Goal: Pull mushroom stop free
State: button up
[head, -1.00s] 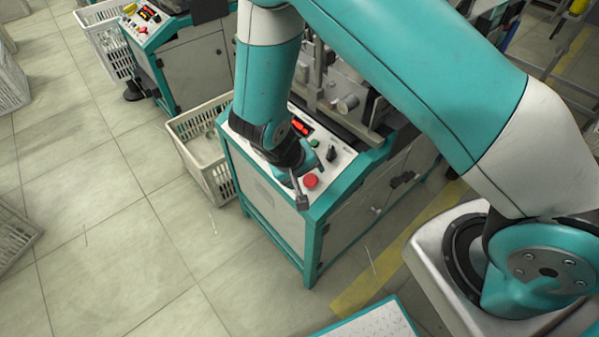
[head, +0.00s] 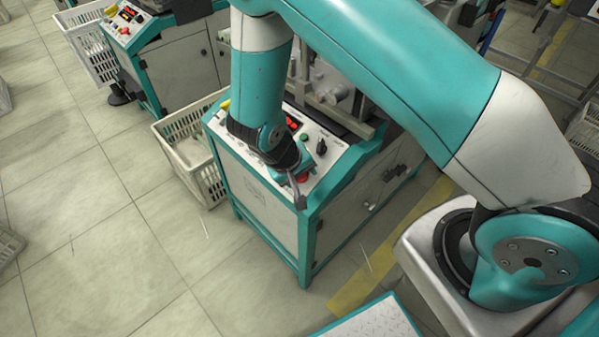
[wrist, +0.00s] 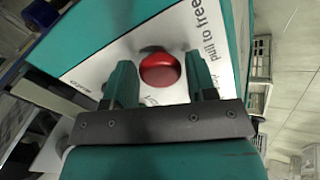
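The red mushroom stop (wrist: 160,70) sits on the white panel (wrist: 100,72) of the machine, beside printed words "pull to free". In the wrist view it lies between the two teal fingers of my gripper (wrist: 160,80), slightly beyond their tips. The gripper is open, with a gap between each finger and the red cap. In the head view the stop (head: 303,178) is partly hidden by my gripper (head: 305,183), which hangs over the panel's front corner.
The panel also carries a red display (head: 293,123) and a black knob (head: 321,146). A white crate (head: 190,150) stands on the floor left of the machine. A second machine (head: 170,55) stands farther back.

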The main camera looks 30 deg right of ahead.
jog(key=c, duration=0.6)
jog(key=shift+c, duration=0.2)
jog(key=shift+a+r, duration=0.1)
jog(key=shift+r, duration=0.2)
jog(key=o, duration=1.1)
jog(key=shift+p+v, duration=3.15)
jog(key=shift+v, duration=0.9)
